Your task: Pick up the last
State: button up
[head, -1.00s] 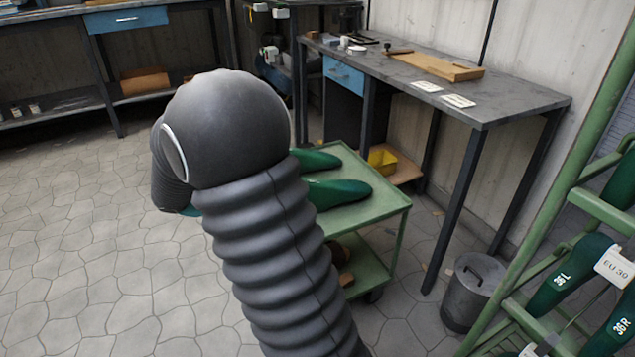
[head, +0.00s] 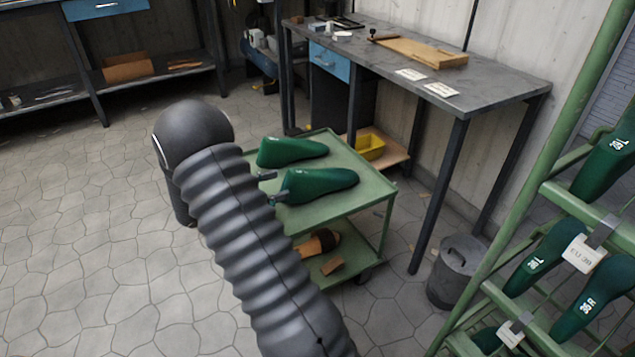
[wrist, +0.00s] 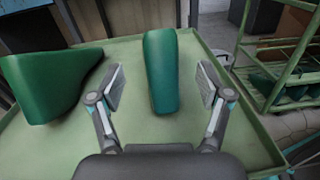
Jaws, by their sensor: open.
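Two dark green lasts lie on the top of a green cart (head: 372,190). The nearer last (head: 318,186) is also in the middle of the wrist view (wrist: 161,70), lengthwise between my fingers. The farther last (head: 290,152) shows at the left of the wrist view (wrist: 45,85), outside my fingers. My gripper (wrist: 161,86) is open, with one finger on each side of the nearer last and a gap visible on both sides. In the head view my gripper (head: 271,187) is at the left end of that last, partly hidden by my arm.
A green rack (head: 500,290) with more green lasts and labels stands at right. A grey bin (head: 457,270) stands beside it. A workbench (head: 500,85) is behind the cart, with a yellow bin (head: 370,147) below it. Floor at left is clear.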

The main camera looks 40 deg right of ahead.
aim_at(311, 172)
jog(key=shift+r+p+x, duration=0.15)
jog(key=shift+p+x, duration=0.05)
jog(key=shift+x, duration=1.75)
jog(key=shift+r+p+x, duration=0.1)
jog(key=shift+p+x, duration=0.05)
jog(key=shift+x, duration=1.85)
jog(key=c, duration=1.2)
jog(key=shift+c, duration=0.2)
jog(key=shift+r, duration=0.15)
